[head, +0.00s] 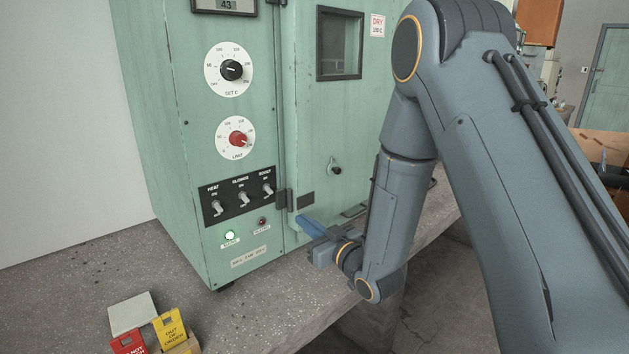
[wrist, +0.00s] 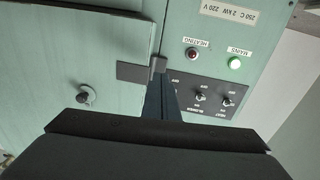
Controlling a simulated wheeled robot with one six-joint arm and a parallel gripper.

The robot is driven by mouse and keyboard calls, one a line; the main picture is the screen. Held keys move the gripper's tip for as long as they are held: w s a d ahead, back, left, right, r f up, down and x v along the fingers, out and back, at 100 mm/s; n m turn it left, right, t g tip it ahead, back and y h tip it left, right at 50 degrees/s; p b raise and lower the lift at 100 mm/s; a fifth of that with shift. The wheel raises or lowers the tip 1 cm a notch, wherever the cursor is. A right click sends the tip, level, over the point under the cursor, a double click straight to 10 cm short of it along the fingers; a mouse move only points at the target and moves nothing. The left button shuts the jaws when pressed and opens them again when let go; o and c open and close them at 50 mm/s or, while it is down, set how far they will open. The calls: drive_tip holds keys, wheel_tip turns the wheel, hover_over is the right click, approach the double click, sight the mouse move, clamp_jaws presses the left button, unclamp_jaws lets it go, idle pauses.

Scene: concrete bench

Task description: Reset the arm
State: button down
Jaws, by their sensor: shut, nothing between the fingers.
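My gripper (head: 302,221) is in front of the green oven (head: 158,130), near the lower part of its front, just right of the switch panel. Its blue fingers are closed together with nothing between them. In the wrist view the shut fingers (wrist: 160,98) point at the oven front, close to the dark hinge block between the door and the control side. I cannot tell whether the fingertips touch it. My arm bends down from the upper right and hides part of the oven door and its right side.
The black switch panel (head: 240,196) has three toggles. The mains lamp (head: 230,236) glows green; the heating lamp (head: 262,221) looks dark red. Red and yellow signs (head: 170,329) and a pale block (head: 131,313) stand on the concrete bench (head: 80,280) at front left.

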drive_tip(key=s+d+f+m+g+h, duration=0.25)
drive_tip(key=d+h, duration=0.25)
drive_tip(key=d, duration=0.3)
drive_tip(key=s+d+f+m+g+h, duration=0.2)
drive_tip(key=s+d+g+h, duration=0.15)
drive_tip(key=d, duration=0.55)
drive_tip(key=s+d+m+g+h, duration=0.1)
drive_tip(key=s+d+g, duration=0.2)
drive_tip(key=s, duration=0.9)
drive_tip(key=s+d+r+m+g+h, duration=0.1)
drive_tip(key=s+g, duration=0.4)
drive_tip(key=s, duration=0.7)
drive_tip(key=d+m, duration=0.1)
drive_tip(key=d, duration=0.1)
drive_tip(key=shift+s+d+h, duration=0.3)
drive_tip(key=shift+h, duration=0.05)
